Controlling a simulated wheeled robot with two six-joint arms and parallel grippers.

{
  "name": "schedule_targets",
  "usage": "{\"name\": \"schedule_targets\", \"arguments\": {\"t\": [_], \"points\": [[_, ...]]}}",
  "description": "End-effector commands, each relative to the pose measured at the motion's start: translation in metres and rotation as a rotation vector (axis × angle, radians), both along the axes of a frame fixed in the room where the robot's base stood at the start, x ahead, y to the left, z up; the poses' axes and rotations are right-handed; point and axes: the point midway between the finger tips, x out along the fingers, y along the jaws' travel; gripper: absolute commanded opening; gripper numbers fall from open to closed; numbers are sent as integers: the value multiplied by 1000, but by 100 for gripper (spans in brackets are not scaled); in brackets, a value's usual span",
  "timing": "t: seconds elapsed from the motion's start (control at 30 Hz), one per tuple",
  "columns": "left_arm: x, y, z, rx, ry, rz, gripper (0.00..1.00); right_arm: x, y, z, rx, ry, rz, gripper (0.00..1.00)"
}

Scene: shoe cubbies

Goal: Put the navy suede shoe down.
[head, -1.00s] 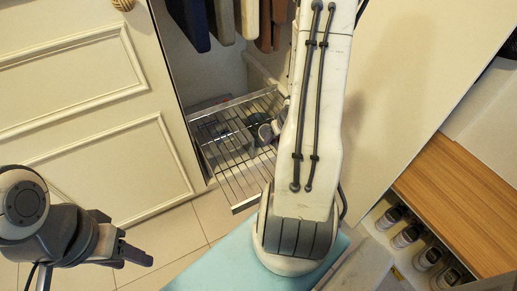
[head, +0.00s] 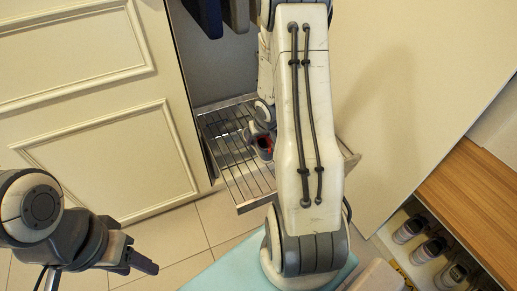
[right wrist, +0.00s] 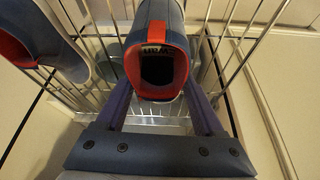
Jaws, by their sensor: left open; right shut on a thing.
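The navy suede shoe (right wrist: 153,28) has a red lining and stands between the fingers of my right gripper (right wrist: 158,96), which is shut on it. Its opening faces the right wrist camera. In the head view the shoe (head: 264,150) shows as a small dark shape with red, at the wire rack (head: 247,186); my right arm hides part of it. I cannot tell if it touches the wires. A second navy shoe with red lining (right wrist: 45,35) is at the left in the right wrist view. My left gripper (head: 146,263) is open and empty, over the floor at lower left.
A cream panelled door (head: 90,120) stands left of the rack. Dark garments (head: 207,18) hang above it. Tiled floor (head: 215,220) lies in front of the rack.

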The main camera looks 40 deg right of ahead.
Motion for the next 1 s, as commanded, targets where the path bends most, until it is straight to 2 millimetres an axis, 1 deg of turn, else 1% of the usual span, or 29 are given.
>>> {"name": "schedule_targets", "arguments": {"t": [0.03, 0.2, 0.27, 0.5, 0.63, 0.67, 0.7, 0.73, 1.0], "points": [[0, 0, -10, 0, 0, 0, 50, 0, 0, -11, 0, 0, -1, 9], [0, 0, -31, 0, 0, 0, 50, 0, 0, -35, 0, 0, 0, 9], [0, 0, -34, 0, 0, 0, 50, 0, 0, -38, 0, -1, -1, 9], [0, 0, -31, 0, 0, 0, 50, 0, -1, -35, 0, -2, -1, 9], [0, 0, -34, 0, 0, 0, 50, 0, -1, -39, 0, -1, -1, 9], [0, 0, -33, 0, 0, 0, 50, 0, -1, -38, 0, -1, -1, 81], [0, 0, -32, 0, 0, 0, 50, 0, -1, -37, 0, -1, -1, 97], [0, 0, -32, 0, 0, 0, 50, 0, -1, -37, 0, -1, -1, 100], [0, 0, -30, 0, 0, 0, 50, 0, -1, -35, 0, -1, 0, 100]]}}
